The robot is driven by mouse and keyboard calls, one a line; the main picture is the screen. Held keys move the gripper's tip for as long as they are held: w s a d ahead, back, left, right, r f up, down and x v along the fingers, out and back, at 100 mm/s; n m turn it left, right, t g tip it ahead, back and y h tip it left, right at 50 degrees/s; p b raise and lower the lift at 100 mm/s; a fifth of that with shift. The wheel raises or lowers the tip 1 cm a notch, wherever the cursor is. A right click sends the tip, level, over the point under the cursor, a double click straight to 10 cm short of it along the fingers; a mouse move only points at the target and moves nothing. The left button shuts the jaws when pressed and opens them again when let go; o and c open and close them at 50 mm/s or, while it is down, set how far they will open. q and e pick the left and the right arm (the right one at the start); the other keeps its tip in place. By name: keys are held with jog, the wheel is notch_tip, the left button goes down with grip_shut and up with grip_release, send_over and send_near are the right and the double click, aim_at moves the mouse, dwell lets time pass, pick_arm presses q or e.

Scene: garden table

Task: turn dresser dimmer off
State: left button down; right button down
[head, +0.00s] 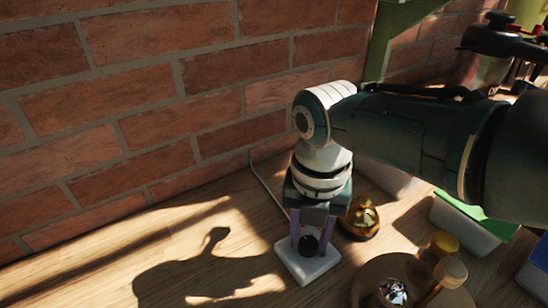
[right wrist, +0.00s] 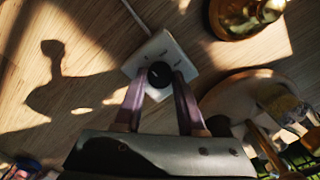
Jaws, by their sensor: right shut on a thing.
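The dimmer is a small white box (head: 293,267) with a round black knob (head: 308,244), lying on the wooden table near the brick wall. It also shows in the right wrist view (right wrist: 152,48), with its knob (right wrist: 160,75) and small dark marks around the knob. My right gripper (head: 311,238) points down over it. In the right wrist view its two purple fingers (right wrist: 160,88) are on either side of the knob, shut on it. The knob's exact setting is too small to read. My left gripper is not in view.
A white cable (head: 265,185) runs from the dimmer along the wall. An amber glass bottle (head: 361,219) stands close to its right. A round wooden tray (head: 452,296) with jars, and a white container (head: 462,232) with green, are further right. The table's left is clear.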

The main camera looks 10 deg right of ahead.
aim_at(309, 242)
jog(key=c, duration=0.5)
grip_release()
notch_tip(309, 242, up, 10)
jog(key=p, duration=0.5)
jog(key=shift+f, duration=0.1)
